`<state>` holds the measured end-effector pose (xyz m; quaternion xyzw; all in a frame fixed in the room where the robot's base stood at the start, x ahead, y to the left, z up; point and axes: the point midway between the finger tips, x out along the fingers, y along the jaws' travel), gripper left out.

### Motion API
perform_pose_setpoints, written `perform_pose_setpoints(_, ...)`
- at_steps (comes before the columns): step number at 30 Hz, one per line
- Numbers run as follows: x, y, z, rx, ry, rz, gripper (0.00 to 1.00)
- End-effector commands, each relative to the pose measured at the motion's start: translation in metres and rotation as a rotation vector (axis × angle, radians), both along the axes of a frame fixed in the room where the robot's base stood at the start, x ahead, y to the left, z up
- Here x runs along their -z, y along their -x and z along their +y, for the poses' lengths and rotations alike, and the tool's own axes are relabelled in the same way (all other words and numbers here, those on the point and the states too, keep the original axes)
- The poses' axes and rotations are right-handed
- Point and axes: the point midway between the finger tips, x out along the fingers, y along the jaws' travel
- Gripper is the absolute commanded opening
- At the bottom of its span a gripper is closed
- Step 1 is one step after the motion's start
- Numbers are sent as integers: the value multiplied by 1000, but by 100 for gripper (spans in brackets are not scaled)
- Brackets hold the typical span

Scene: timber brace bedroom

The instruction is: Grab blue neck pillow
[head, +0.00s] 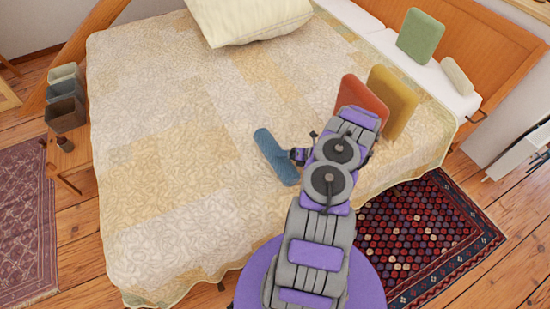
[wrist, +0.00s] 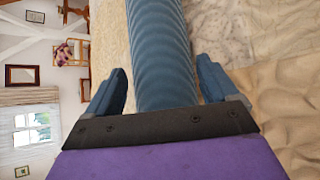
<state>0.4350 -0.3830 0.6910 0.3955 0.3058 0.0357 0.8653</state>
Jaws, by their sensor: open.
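The blue neck pillow (head: 275,157) is a ribbed blue roll lying on the patterned bedspread, near the middle of the bed's near half. My gripper (head: 301,155) is at its right side in the head view. In the wrist view the pillow (wrist: 160,50) runs up from between the two fingers of my gripper (wrist: 163,85). The fingers are open, one on each side of the pillow, with a gap visible on both sides. The pillow's end nearest the palm is hidden behind the gripper's dark edge.
The bed (head: 180,150) has a large cream pillow (head: 250,18) at the back. A yellow cushion (head: 391,100) and a red cushion (head: 362,97) stand close to my arm. A green cushion (head: 420,36) is by the headboard. The bedspread left of the pillow is clear.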

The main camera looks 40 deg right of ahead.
Motion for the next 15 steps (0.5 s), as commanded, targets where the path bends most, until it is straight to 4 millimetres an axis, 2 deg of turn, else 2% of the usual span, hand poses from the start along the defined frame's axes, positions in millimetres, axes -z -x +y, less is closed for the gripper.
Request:
perform_pose_setpoints(1,6,-5,2,-2,0,0,87)
perform_pose_setpoints(6,11,-17,9,0,5,1,87)
perform_pose_setpoints(13,10,-18,13,-2,9,3,87)
perform_pose_setpoints(15,10,-18,12,-1,7,2,81)
